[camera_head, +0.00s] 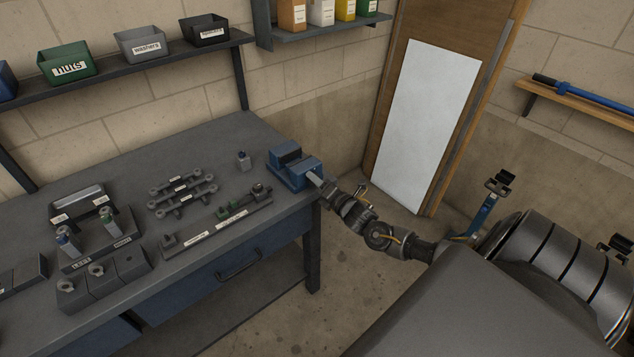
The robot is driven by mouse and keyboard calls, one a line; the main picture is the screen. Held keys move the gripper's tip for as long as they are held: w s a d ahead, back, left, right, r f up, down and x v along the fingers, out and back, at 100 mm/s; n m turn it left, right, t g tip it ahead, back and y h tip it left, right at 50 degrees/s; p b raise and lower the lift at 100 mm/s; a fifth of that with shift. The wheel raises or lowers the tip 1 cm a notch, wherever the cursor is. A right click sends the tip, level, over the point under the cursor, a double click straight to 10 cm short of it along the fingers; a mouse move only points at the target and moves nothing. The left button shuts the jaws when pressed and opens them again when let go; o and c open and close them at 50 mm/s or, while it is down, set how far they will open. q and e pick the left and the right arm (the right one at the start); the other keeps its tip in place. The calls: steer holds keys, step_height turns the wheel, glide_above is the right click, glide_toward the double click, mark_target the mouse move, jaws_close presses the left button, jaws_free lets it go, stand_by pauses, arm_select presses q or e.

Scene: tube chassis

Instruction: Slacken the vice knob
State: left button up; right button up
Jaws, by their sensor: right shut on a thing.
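The blue vice (293,168) is fixed at the right end of the grey workbench, near its corner. A pale screw shaft (314,178) sticks out of its right side towards my arm. My right gripper (327,188) is at the outer end of that shaft, where the knob would be. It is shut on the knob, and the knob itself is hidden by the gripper. My left gripper is not in view.
Bins stand on the wall shelf (130,65). Open floor (350,265) lies right of the bench.

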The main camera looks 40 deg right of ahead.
steer(key=shift+w+d+r+n, duration=0.1)
steer(key=shift+r+n, duration=0.3)
steer(key=shift+n, duration=0.7)
steer(key=o, duration=0.8)
steer(key=shift+c, duration=0.2)
steer(key=shift+o, duration=1.1)
steer(key=shift+f, duration=0.4)
